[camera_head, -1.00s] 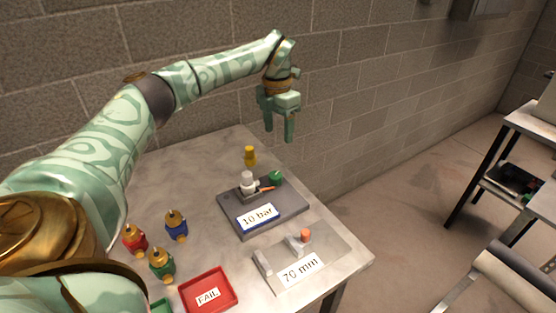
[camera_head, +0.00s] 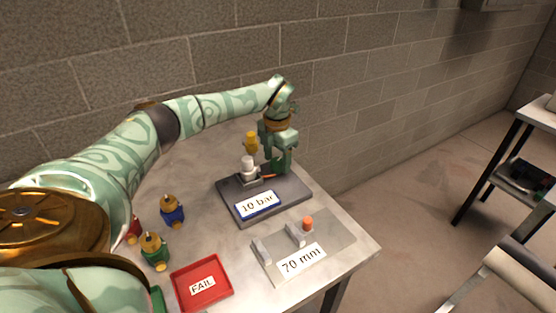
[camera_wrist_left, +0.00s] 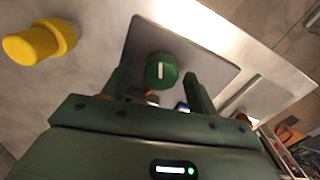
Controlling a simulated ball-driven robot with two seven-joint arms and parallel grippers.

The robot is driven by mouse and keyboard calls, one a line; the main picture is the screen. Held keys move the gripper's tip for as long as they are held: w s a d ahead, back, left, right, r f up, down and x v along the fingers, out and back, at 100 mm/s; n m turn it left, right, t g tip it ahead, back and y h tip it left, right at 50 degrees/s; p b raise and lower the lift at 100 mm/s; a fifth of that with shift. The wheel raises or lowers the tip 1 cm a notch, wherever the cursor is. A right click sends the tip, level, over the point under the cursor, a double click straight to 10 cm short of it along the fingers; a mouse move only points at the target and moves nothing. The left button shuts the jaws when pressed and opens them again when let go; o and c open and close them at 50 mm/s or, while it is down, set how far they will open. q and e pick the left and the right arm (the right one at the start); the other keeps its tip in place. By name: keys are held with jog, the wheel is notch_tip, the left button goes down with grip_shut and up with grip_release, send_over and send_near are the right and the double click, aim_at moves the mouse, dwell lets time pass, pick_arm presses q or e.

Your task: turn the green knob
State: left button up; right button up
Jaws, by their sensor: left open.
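The green knob (camera_wrist_left: 160,71) is round with a white mark on its face, and it sits over the dark grey plate (camera_wrist_left: 209,64). In the head view it is largely hidden by my gripper. My left gripper (camera_head: 277,166) is open and points down at the knob. In the left wrist view the knob shows between its two fingers, with a gap visible on each side. I cannot tell how far down the fingers reach along the knob. My right gripper is not in view.
A yellow part (camera_head: 250,144) stands behind the plate. A white fitting (camera_head: 248,165) and the "10 bar" sign (camera_head: 258,205) are on the plate. The "70 mm" fixture (camera_head: 324,246), red FAIL tray (camera_head: 205,297), blue part (camera_head: 172,215) and green part (camera_head: 155,253) stand nearer.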

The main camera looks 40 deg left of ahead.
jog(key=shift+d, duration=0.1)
pick_arm(q)
jog(key=c, duration=1)
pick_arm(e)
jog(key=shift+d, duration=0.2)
pick_arm(q)
jog(key=m+p, duration=0.2)
jog(key=p, duration=0.1)
jog(key=shift+r+m, duration=0.25)
jog(key=shift+m, duration=0.05)
jog(key=m+p, duration=0.1)
jog(key=m, duration=0.1)
jog(key=shift+m+p, duration=0.3)
jog(key=shift+p, duration=0.1)
jog(key=m+p, duration=0.1)
jog(key=m, duration=0.2)
jog(key=shift+f+m, duration=0.1)
jog(key=shift+m, duration=0.2)
jog(key=shift+m+p, duration=0.55)
jog(key=shift+m, duration=1.05)
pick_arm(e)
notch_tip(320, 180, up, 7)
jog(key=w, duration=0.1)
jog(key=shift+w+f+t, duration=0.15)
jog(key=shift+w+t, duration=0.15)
pick_arm(q)
jog(key=shift+f, duration=0.1)
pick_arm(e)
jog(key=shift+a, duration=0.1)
